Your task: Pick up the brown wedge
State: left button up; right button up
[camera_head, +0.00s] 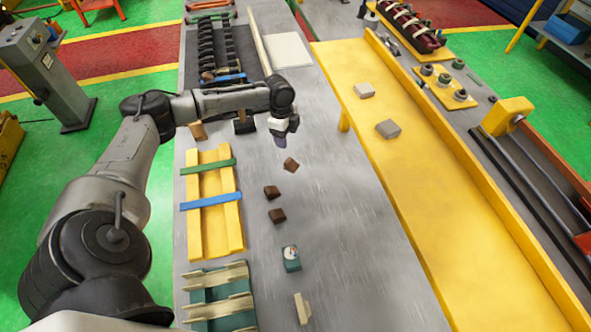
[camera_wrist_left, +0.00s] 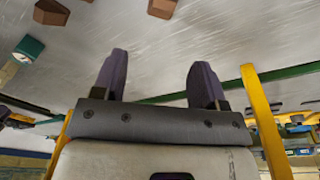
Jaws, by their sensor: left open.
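Brown wedges lie loose on the grey metal table. One wedge (camera_head: 291,164) is just below my left gripper (camera_head: 284,132) in the head view. A second wedge (camera_head: 272,191) and a third wedge (camera_head: 277,215) lie farther toward the front. In the left wrist view, one brown wedge (camera_wrist_left: 52,11) and another brown block (camera_wrist_left: 162,7) show at the top edge, partly cut off. My left gripper (camera_wrist_left: 157,65) is open there, its two dark purple fingers apart with nothing between them. It hangs above the table, apart from the wedges. My right gripper is not in view.
A teal block (camera_head: 291,259) and a beige piece (camera_head: 302,308) lie in front of the wedges. A yellow rack (camera_head: 236,235) with green and blue bars stands left. A raised yellow shelf (camera_head: 420,190) runs along the right.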

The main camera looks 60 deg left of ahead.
aim_at(291, 163)
pick_arm(q)
jog(key=shift+m, duration=0.5)
jog(key=f, duration=0.4)
jog(key=d+f, duration=0.1)
jog(key=f, duration=0.8)
jog(key=shift+w+d+f+b, duration=0.15)
jog(key=shift+w+f+b, duration=0.15)
jog(key=shift+w+f, duration=0.1)
jog(key=shift+c, duration=0.3)
jog(key=c, duration=1)
jog(key=shift+o, duration=0.2)
jog(key=shift+r, duration=0.1)
